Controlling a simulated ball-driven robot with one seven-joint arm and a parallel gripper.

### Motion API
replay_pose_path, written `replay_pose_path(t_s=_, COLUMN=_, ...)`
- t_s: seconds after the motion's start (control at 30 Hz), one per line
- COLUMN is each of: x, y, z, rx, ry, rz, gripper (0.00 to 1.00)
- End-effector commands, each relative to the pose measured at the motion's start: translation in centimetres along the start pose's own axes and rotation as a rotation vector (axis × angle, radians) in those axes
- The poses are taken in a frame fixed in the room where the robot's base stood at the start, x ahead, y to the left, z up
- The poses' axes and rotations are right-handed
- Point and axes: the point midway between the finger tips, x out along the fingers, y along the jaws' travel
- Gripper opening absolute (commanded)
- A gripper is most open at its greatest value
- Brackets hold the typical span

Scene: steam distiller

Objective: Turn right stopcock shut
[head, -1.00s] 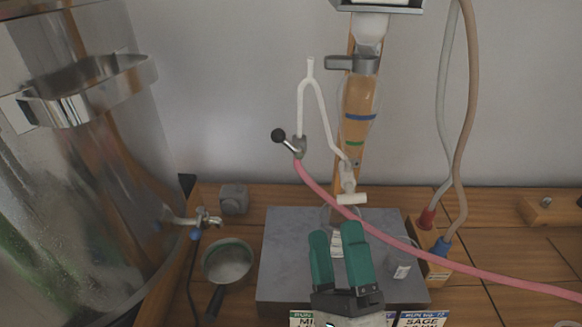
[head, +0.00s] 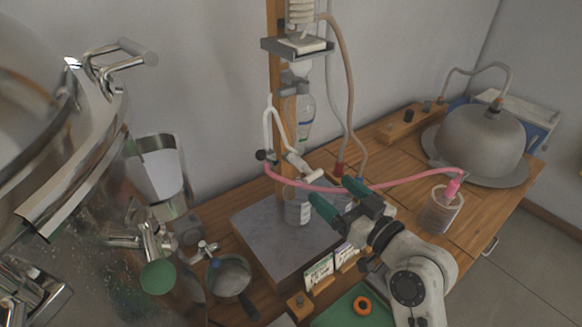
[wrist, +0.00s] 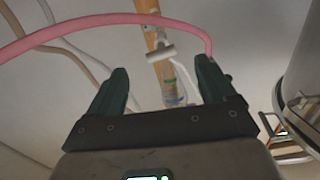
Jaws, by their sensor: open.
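The right stopcock has a white T-shaped handle (head: 313,175) on the right branch of a white forked tube (head: 281,128). The handle's bar lies crosswise to that branch. In the wrist view the same white handle (wrist: 160,54) shows ahead, between and beyond the fingertips. The left stopcock (head: 264,155) has a black ball-ended lever, with the pink hose on its outlet. My gripper (head: 337,197) has green fingers and is open and empty. It is below and right of the white handle in the head view, apart from it. It also shows open in the wrist view (wrist: 160,72).
The pink hose (head: 400,183) crosses close to my gripper and runs right to a jar (head: 441,210). A bottle (head: 297,207) stands on the grey slab (head: 262,240) under the stopcocks. A large steel vessel (head: 80,230) fills the left. Tubes hang behind.

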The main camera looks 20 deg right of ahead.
Motion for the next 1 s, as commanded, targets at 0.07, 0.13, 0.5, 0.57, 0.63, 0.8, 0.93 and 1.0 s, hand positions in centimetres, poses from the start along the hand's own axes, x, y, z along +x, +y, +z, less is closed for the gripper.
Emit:
replay_pose_path(t_s=0.07, x=1.2, y=-0.1, z=-0.3, rx=0.0, ry=0.001, rz=-0.003, gripper=0.83)
replay_pose_path(t_s=0.13, x=2.5, y=-0.2, z=-0.3, rx=0.0, ry=0.001, rz=-0.004, gripper=0.83)
replay_pose_path(t_s=0.5, x=8.5, y=-0.2, z=-0.2, rx=0.003, ry=0.002, rz=-0.004, gripper=0.83)
replay_pose_path(t_s=0.57, x=9.1, y=-0.2, z=-0.2, rx=0.004, ry=0.002, rz=-0.004, gripper=0.83)
replay_pose_path(t_s=0.63, x=9.5, y=-0.2, z=-0.2, rx=0.003, ry=0.002, rz=-0.004, gripper=0.83)
replay_pose_path(t_s=0.8, x=9.8, y=-0.2, z=-0.1, rx=0.003, ry=0.002, rz=-0.003, gripper=0.83)
replay_pose_path(t_s=0.93, x=9.8, y=-0.2, z=0.0, rx=0.004, ry=0.003, rz=-0.003, gripper=0.83)
replay_pose_path(t_s=1.0, x=9.8, y=-0.2, z=-0.1, rx=0.004, ry=0.003, rz=-0.003, gripper=0.82)
